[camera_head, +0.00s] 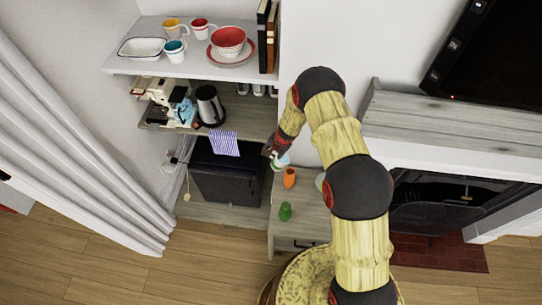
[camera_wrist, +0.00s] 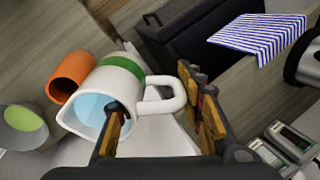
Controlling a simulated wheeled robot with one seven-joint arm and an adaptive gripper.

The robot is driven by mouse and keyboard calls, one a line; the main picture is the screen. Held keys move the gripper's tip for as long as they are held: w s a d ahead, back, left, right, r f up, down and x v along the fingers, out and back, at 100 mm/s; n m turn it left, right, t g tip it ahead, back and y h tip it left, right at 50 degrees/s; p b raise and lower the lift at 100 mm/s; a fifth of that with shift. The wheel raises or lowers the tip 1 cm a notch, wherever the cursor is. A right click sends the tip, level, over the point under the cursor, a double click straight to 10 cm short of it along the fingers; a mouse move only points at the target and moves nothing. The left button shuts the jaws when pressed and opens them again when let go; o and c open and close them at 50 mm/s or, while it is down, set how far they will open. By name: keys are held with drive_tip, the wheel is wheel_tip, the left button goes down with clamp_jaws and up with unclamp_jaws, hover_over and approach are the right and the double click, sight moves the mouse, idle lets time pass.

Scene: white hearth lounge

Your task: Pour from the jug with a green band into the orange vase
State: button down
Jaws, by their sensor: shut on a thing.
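The white jug with a green band (camera_wrist: 122,78) is large in the wrist view, its pale blue inside showing at the mouth. It looks roughly in line with the orange vase, without a clear tilt against it. My gripper (camera_wrist: 160,120) is shut on the jug at its handle side; the exact contact is partly hidden. In the head view the jug (camera_head: 282,161) hangs at my gripper (camera_head: 272,152), just above and left of the orange vase (camera_head: 289,178). The orange vase (camera_wrist: 70,78) is open-topped and stands behind the jug in the wrist view, partly covered by it.
A green vase (camera_head: 285,211) stands in front of the orange one on the grey cabinet (camera_head: 310,225). A pale vessel, green inside (camera_wrist: 24,122), stands beside the orange vase.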

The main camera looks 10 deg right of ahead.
drive_tip(key=shift+w+f+t+y+b, duration=0.15)
drive_tip(key=shift+f+b, duration=0.55)
drive_tip(key=shift+b, duration=1.5)
drive_tip(key=shift+f+t+y+b, duration=0.2)
drive_tip(key=shift+f+b, duration=0.45)
drive_tip(key=shift+b, duration=1.55)
drive_tip(key=shift+a+r+t+b, duration=0.1)
drive_tip(key=shift+r+t+b, duration=0.2)
drive_tip(key=shift+b, duration=1.15)
drive_tip(key=shift+r+y+b, duration=0.1)
drive_tip(key=shift+y+b, duration=0.15)
drive_tip(key=shift+b, duration=1.15)
drive_tip(key=shift+r, duration=0.15)
drive_tip(key=shift+w+t+b, duration=0.1)
drive_tip(key=shift+t+b, duration=0.15)
drive_tip(key=shift+b, duration=1.1)
drive_tip(key=shift+r+y+b, duration=0.3)
drive_tip(key=shift+r+b, duration=0.05)
drive_tip(key=shift+b, duration=0.7)
drive_tip(key=shift+t+b, duration=0.3)
drive_tip(key=shift+b, duration=1.05)
drive_tip(key=shift+r+b, duration=0.4)
drive_tip(key=shift+b, duration=0.4)
drive_tip(key=shift+y+b, duration=0.4)
drive_tip(key=shift+b, duration=0.9)
